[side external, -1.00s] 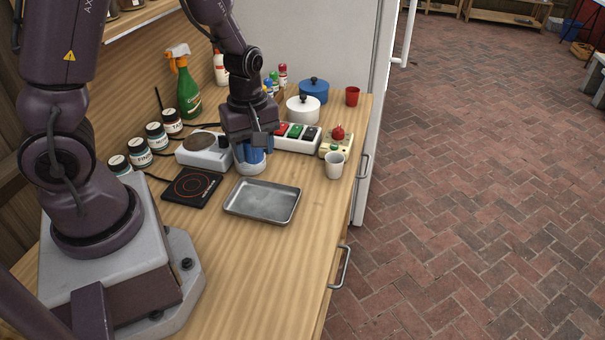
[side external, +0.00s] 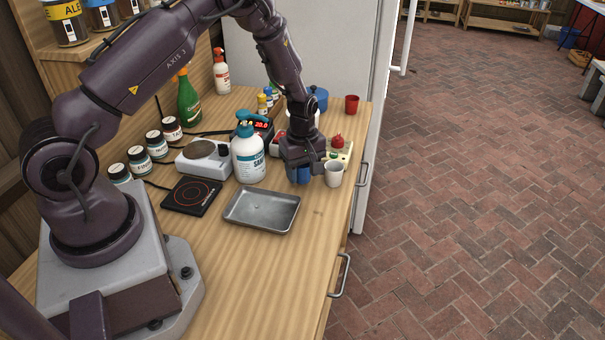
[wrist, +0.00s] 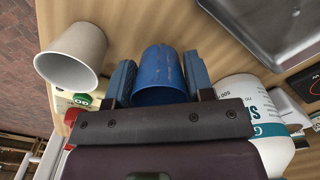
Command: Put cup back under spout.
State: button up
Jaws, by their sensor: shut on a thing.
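My gripper (side external: 298,172) is shut on a blue cup (side external: 297,177), low over the counter right of the sanitizer bottle. The wrist view shows the blue cup (wrist: 160,75) between the two fingers (wrist: 159,72). A white sanitizer bottle (side external: 248,160) with a blue pump head (side external: 245,129) stands upright to the left of my gripper; which way its spout points is hard to tell. A pale grey cup (side external: 334,174) stands close on the right of my gripper. Whether the blue cup touches the counter cannot be told.
A metal tray (side external: 262,210) lies in front of the bottle. A black hot plate (side external: 191,196) and a white burner unit (side external: 207,154) are left. A cream block with a red knob (side external: 337,143) is behind the grey cup. A red cup (side external: 352,104) stands farther back. The front counter is clear.

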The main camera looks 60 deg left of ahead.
jog(key=shift+f, duration=0.6)
jog(key=shift+f, duration=0.2)
jog(key=o, duration=0.7)
jog(key=shift+r, duration=0.1)
